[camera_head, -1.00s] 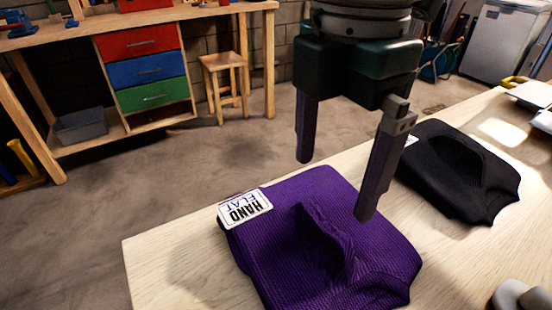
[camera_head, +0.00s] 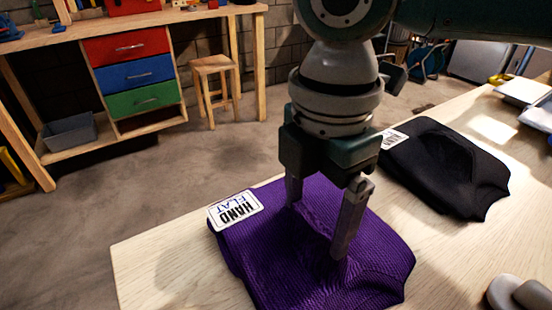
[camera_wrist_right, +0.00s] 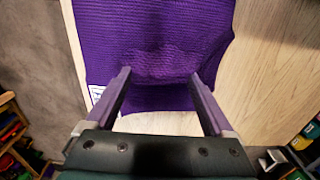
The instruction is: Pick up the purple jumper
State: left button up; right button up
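The purple jumper (camera_head: 270,255) lies folded on the pale wooden table, with a raised ridge in its middle and a white "HAND FLAT" label (camera_head: 236,209) at its left corner. My right gripper (camera_head: 316,232) points down over the jumper. Its open fingers stand either side of the ridge, with the tips at or close to the cloth; contact is unclear. In the right wrist view the jumper (camera_wrist_right: 150,30) spreads between and beyond the two parted fingers (camera_wrist_right: 158,82). My left gripper is not in view.
A folded black garment (camera_head: 445,165) with a white label lies to the right on the table (camera_head: 150,270). Grey rounded objects (camera_head: 518,294) sit at the lower right. A workbench with coloured drawers (camera_head: 128,75) and a wooden stool (camera_head: 214,90) stand behind.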

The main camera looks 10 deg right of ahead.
grip_shut()
jog(key=shift+r, duration=0.1)
dwell(0.3)
